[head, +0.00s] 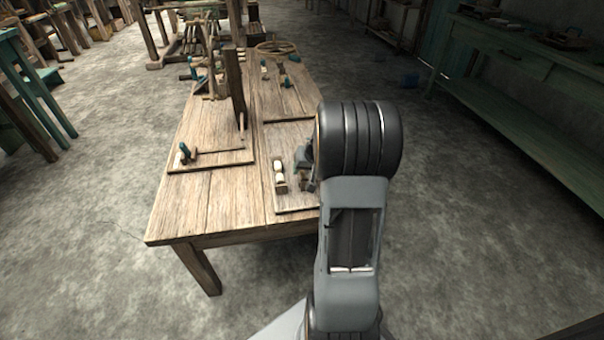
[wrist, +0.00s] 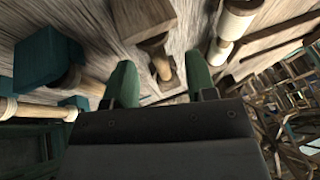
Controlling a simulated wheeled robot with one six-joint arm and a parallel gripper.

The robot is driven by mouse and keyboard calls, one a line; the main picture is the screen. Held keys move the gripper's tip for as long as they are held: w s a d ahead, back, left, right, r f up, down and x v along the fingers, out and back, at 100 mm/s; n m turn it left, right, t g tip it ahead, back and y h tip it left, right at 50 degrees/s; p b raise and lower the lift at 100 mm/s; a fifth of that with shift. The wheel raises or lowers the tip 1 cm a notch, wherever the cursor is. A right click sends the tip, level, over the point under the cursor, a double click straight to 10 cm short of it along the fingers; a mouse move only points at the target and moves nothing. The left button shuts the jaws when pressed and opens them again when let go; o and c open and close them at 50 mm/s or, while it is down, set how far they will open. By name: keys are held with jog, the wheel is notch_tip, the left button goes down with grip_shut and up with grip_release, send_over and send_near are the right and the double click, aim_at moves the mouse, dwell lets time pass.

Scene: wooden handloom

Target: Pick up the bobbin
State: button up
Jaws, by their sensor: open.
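On the near right board of the table, a small white-and-wood spool (head: 279,166), which looks like a bobbin, sits left of my gripper (head: 306,168). In the wrist view, my gripper (wrist: 160,72) has its two green fingers apart. A wooden peg-like piece (wrist: 157,52) with a wide round top lies in the gap between the fingers, apart from both; I cannot tell whether it is a bobbin. A white spool with wooden ends (wrist: 232,25) is beyond the right finger. My arm hides part of the board in the head view.
The wooden table (head: 190,205) also bears a left board with a green-ended tool (head: 185,153) and an upright dark plank (head: 235,90). In the wrist view, a teal block (wrist: 45,62) and a pale rod (wrist: 40,110) lie to the left. A green bench (head: 530,110) stands at right.

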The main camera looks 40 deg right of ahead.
jog(key=shift+x, duration=0.85)
grip_shut()
jog(key=shift+r, duration=0.2)
